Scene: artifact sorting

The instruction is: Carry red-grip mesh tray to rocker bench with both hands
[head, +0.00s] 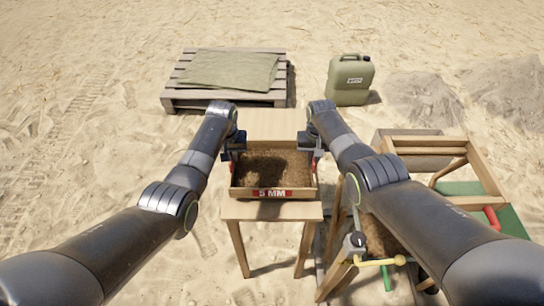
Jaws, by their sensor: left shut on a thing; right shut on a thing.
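The mesh tray (300,193) is a shallow wooden frame with brown soil in it and a red "5 MM" label on its front wall. Bits of red show at its left and right sides, by my grippers. My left gripper (235,154) is shut on the tray's left side. My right gripper (311,154) is shut on its right side. The tray looks level, over a light wooden table (232,211); I cannot tell whether it touches the top. The fingertips are mostly hidden. I cannot tell for sure which piece is the rocker bench.
At the right, partly behind my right arm, stand wooden frames (487,172) with green panels and a red cylinder (491,217). A yellow-handled part (384,261) is close by. A pallet (187,102) with a folded tarp (232,71) and a green jerrycan (349,82) stand behind. Sand at left is open.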

